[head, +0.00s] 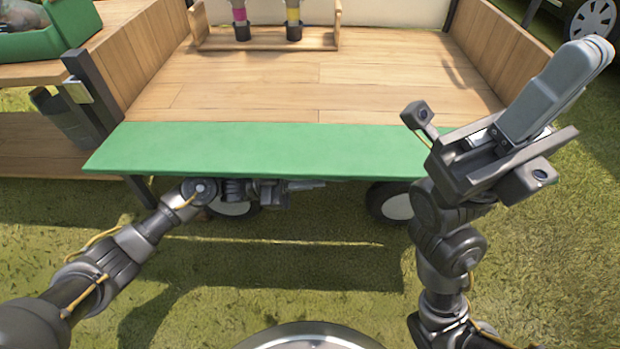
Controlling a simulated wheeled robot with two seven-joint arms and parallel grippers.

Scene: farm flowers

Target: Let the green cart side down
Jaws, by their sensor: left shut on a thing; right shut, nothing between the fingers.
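The green cart side (250,148) is a long flat panel along the near edge of the wooden cart bed (300,95). It is folded outward, looks roughly level with the bed or slightly sloped, and its near edge faces me. My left gripper (305,185) is under that near edge, near its middle, and is shut on the green side; the panel partly hides the gripper, so the exact contact is unclear. My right gripper (560,88) is raised at the right, shut and empty, its fingers pointing up and away. It hides the panel's right end.
A wooden rack (270,40) with pink and yellow bottle-like things stands at the back of the bed. Wooden side walls flank the bed. A dark post with a latch (88,90) and a green crate (45,35) are at left. Cart wheels (392,204) show below; open grass lies in front.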

